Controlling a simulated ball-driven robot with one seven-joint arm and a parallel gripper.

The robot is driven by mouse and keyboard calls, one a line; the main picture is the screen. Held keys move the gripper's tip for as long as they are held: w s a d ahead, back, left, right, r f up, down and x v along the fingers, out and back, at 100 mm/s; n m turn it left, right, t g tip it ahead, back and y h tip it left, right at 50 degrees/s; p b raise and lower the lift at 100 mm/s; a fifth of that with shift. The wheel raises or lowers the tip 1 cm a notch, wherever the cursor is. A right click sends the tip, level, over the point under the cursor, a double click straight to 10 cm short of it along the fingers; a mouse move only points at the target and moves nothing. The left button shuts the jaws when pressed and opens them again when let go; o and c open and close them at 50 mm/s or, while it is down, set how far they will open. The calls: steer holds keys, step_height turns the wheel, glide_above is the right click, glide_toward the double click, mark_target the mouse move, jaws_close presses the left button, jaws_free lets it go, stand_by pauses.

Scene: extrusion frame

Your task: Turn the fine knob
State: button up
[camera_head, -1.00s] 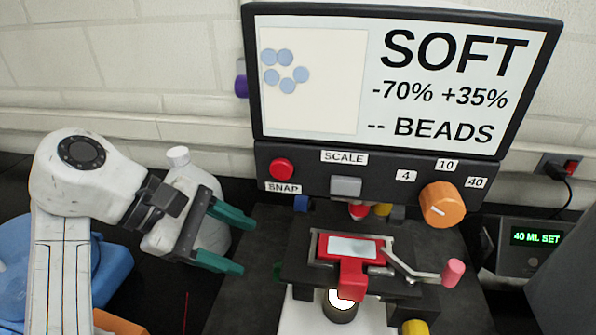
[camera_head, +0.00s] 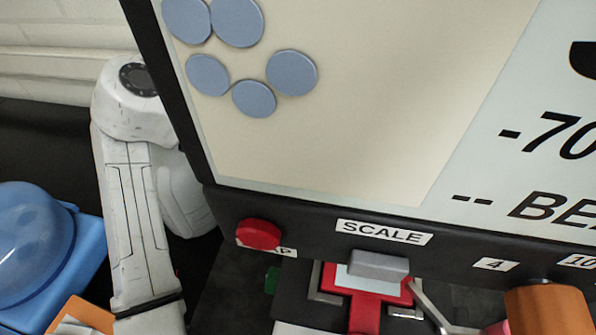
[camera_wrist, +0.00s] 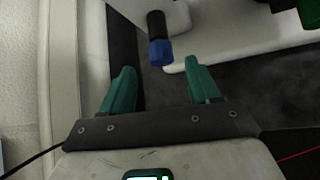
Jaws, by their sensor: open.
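A blue knob (camera_wrist: 161,53) on the end of a black knob (camera_wrist: 156,24) juts from a white body (camera_wrist: 180,14) in the wrist view; I take the blue end for the fine knob. It is not visible in the head view. My gripper (camera_wrist: 161,75) is open and empty, with a green finger on each side. The blue knob shows in line with the gap between the fingers, just beyond the tips in the picture. I see no contact, and the exact distance is hard to judge. In the head view my gripper is hidden behind the screen.
The large screen (camera_head: 330,110) fills much of the head view. Below it are a red button (camera_head: 258,234), a grey SCALE button (camera_head: 378,265) and an orange dial (camera_head: 548,310). A red slide holder (camera_head: 368,300) lies below. A white base (camera_wrist: 255,30) stands near the fingers.

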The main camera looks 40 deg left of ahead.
steer(key=shift+p+x, duration=0.4)
steer(key=shift+x, duration=2.15)
steer(key=shift+c, duration=0.3)
steer(key=c, duration=1)
steer(key=shift+o, duration=0.2)
